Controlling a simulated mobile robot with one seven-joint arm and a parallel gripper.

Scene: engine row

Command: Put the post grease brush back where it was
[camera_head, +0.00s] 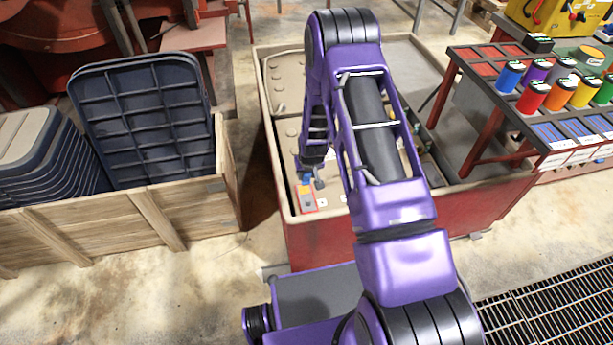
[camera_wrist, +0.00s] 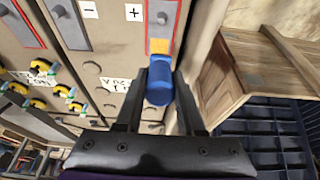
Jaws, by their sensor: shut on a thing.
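The post grease brush (camera_wrist: 158,88) has a blue handle with a yellow-orange part at its far end. My gripper (camera_wrist: 159,78) is shut on the blue handle. In the head view the brush's blue part (camera_head: 306,178) shows small below my gripper, partly hidden by it. The yellow-orange end is by a red-bordered grey strip (camera_wrist: 161,18) marked "+" on the beige battery top. I cannot tell whether it touches the surface. A second grey strip (camera_wrist: 67,22) lies by the "−" label.
The batteries sit in a red-sided, beige-rimmed bin (camera_head: 330,243). Several yellow, black and blue pieces (camera_wrist: 40,82) lie on the wrist view's left. A wooden crate (camera_head: 110,222) with dark blue trays stands left. A red rack (camera_head: 560,130) with coloured spools stands right.

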